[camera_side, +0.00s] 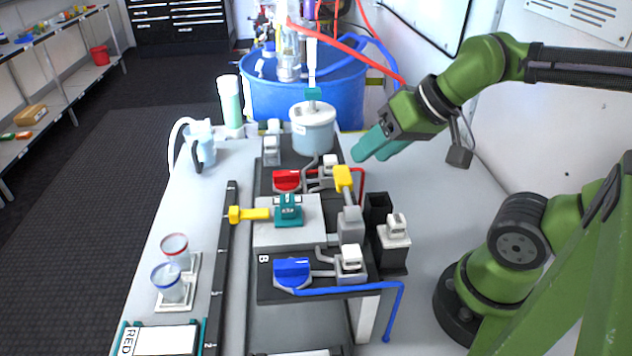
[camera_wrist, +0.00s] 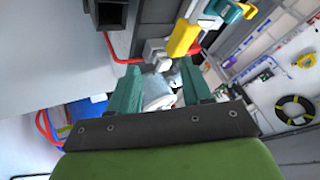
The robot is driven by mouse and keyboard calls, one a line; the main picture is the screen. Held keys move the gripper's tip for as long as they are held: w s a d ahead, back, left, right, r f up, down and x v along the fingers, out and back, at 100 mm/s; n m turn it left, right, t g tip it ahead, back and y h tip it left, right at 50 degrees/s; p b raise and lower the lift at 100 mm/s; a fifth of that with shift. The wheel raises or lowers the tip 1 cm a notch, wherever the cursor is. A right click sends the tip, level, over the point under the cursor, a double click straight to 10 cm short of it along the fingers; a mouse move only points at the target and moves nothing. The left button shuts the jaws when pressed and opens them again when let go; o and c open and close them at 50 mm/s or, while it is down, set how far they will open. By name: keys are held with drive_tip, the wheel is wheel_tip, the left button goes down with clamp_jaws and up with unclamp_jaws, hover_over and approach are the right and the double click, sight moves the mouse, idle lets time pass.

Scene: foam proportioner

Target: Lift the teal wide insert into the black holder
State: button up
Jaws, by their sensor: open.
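A teal insert (camera_side: 288,210) sits in the top of the grey block (camera_side: 275,236) at the middle of the bench. It also shows at the top of the wrist view (camera_wrist: 222,9). The black holder (camera_side: 377,207) stands right of the block; its rear slot looks empty, and a grey-white piece (camera_side: 395,230) stands in its front part. A dark open box at the top left of the wrist view (camera_wrist: 110,14) appears to be this holder. My gripper (camera_side: 368,150), with teal fingers, is open and empty, above and behind the holder, apart from the insert.
A yellow lever (camera_side: 343,179) rises between block and holder. A yellow handle (camera_side: 248,214) projects left from the block. Red (camera_side: 287,181) and blue (camera_side: 292,272) valve knobs sit behind and in front. A grey tank (camera_side: 313,130) stands behind. The bench right of the holder is clear.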

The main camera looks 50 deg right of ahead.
idle(0.3)
drive_tip(key=shift+o, duration=0.6)
wheel_tip(320, 180, up, 12)
drive_tip(key=n+g+h, duration=0.2)
drive_tip(key=n+g, duration=0.5)
drive_tip(key=n, duration=0.6)
hover_over(287, 198)
wheel_tip(287, 198, down, 17)
drive_tip(key=shift+r, duration=0.1)
